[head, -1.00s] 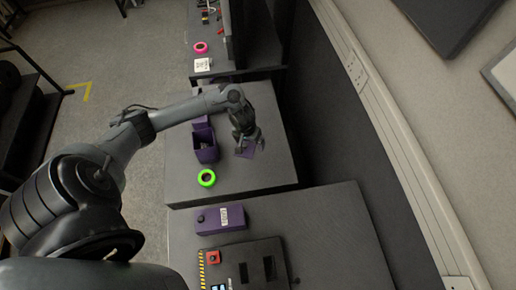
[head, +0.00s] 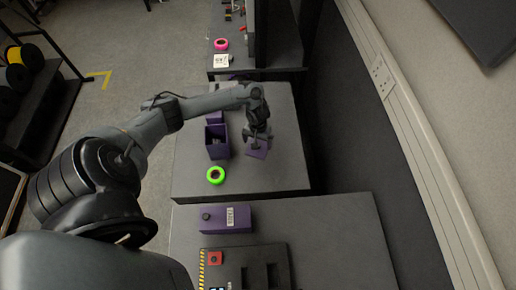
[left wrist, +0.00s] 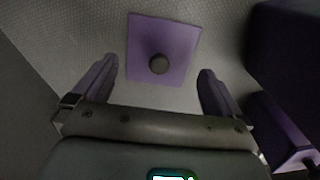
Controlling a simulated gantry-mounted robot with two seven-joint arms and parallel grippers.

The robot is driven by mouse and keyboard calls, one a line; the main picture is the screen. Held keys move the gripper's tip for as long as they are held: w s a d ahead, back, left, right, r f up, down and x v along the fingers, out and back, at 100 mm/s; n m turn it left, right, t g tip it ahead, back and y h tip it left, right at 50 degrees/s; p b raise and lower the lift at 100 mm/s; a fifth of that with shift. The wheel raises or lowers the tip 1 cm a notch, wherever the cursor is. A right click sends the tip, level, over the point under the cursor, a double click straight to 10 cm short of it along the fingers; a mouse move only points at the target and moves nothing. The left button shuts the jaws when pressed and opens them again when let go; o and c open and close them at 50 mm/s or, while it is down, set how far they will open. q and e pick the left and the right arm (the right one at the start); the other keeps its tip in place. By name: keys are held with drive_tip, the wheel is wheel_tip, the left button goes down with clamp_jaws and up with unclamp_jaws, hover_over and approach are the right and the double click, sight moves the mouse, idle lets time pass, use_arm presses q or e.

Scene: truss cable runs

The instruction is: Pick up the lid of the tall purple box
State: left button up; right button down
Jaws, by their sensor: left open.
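A flat square purple lid (head: 260,153) with a dark round knob lies on the grey table. In the left wrist view the lid (left wrist: 180,40) lies ahead of the fingers, its knob (left wrist: 158,64) centred between them. My left gripper (head: 256,144) is over the lid, pointing down; it also shows open and empty in the left wrist view (left wrist: 158,68). An open purple box (head: 217,145) stands left of the lid, its top uncovered. A dark purple shape (left wrist: 285,50) fills the wrist view's right side. My right gripper is not in view.
A green ring (head: 215,176) lies in front of the open box. A low purple box (head: 225,218) with a white label sits on the nearer table. Another purple box (head: 214,118) stands behind the open one. The table right of the lid is clear.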

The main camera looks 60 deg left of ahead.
use_arm(q)
drive_tip(key=shift+f+b, duration=0.3)
drive_tip(key=shift+f, duration=1.25)
drive_tip(key=c, duration=0.7)
drive_tip(key=shift+r, duration=0.1)
